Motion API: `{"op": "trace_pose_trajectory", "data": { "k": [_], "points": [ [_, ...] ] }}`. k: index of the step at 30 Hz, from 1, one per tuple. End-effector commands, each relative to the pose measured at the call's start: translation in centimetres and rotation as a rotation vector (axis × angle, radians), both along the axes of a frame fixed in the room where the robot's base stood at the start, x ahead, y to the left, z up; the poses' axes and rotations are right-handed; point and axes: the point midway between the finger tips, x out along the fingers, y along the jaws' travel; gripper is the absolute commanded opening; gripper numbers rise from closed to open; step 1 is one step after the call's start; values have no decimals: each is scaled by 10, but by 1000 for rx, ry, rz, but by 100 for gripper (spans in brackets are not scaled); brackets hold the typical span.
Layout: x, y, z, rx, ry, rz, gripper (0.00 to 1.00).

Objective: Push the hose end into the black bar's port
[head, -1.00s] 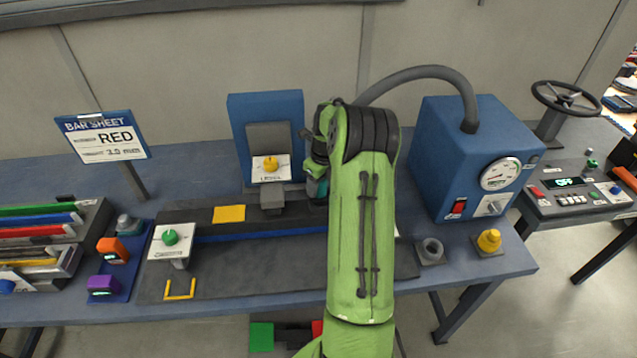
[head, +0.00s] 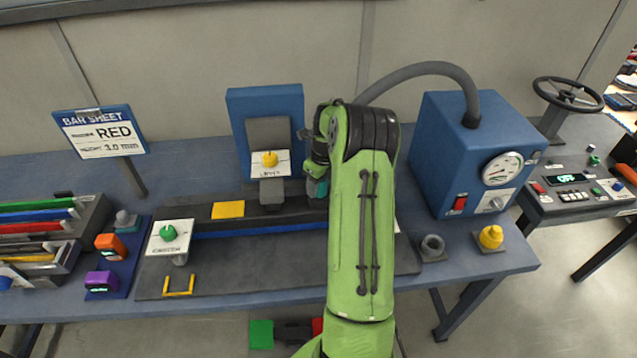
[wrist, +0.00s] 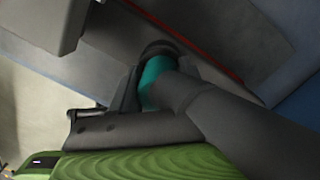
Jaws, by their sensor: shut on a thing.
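My gripper (wrist: 158,82) is shut on the teal hose end (wrist: 155,81) in the wrist view. The grey hose (wrist: 215,108) runs from it to the lower right. The far tip of the hose end meets a dark rounded part, and I cannot tell whether it is inside a port. In the head view the hose (head: 425,68) arches from the blue box to behind my arm. A bit of teal (head: 318,187) shows beside my arm, near the long black bar (head: 185,213) on the bench. My arm hides the bar's right part, and I cannot make out the port.
A blue upright fixture (head: 240,130) with a yellow knob (head: 270,159) stands behind the bar. The blue gauge box (head: 448,150) is on the right. A green knob (head: 168,233) stands left.

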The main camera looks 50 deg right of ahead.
Motion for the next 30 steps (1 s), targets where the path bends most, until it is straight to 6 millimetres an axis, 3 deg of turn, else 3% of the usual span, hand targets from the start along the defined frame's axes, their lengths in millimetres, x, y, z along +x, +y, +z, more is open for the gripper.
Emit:
{"op": "trace_pose_trajectory", "data": {
  "k": [12,13,18,26,30],
  "points": [
    [0,0,-6,1,1,0,10],
    [0,0,-7,1,1,0,50],
    [0,0,-6,1,1,0,75],
    [0,0,-5,0,0,0,75],
    [-2,-1,11,-3,-2,0,75]
  ]
}}
